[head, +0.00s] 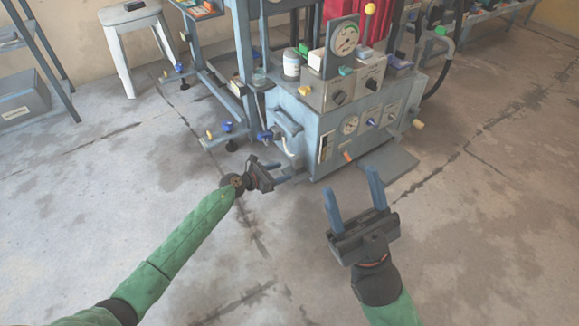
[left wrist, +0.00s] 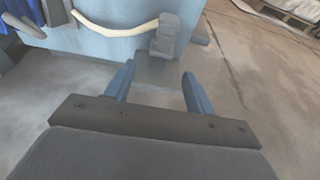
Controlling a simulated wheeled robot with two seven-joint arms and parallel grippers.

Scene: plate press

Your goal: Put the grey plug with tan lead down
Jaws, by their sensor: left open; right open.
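The grey plug (left wrist: 168,36) shows in the left wrist view, just beyond the fingertips of my left gripper (left wrist: 158,69). Its tan lead (left wrist: 118,29) runs from it to the left across the blue machine wall. The plug is outside the fingers, over or on a grey-blue ledge; I cannot tell whether it rests there. In the head view my left gripper (head: 280,172) is open, low beside the machine's front left corner. The lead (head: 287,146) shows as a pale curve above it; the plug is not clear there. My right gripper (head: 350,179) is open and empty in front of the machine.
The blue-grey press machine (head: 340,120) with gauges and knobs stands ahead. A flat grey plate (head: 390,168) lies at its foot. A white stool (head: 135,35) and a shelf with a grey box (head: 22,102) stand at the left. The near floor is clear.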

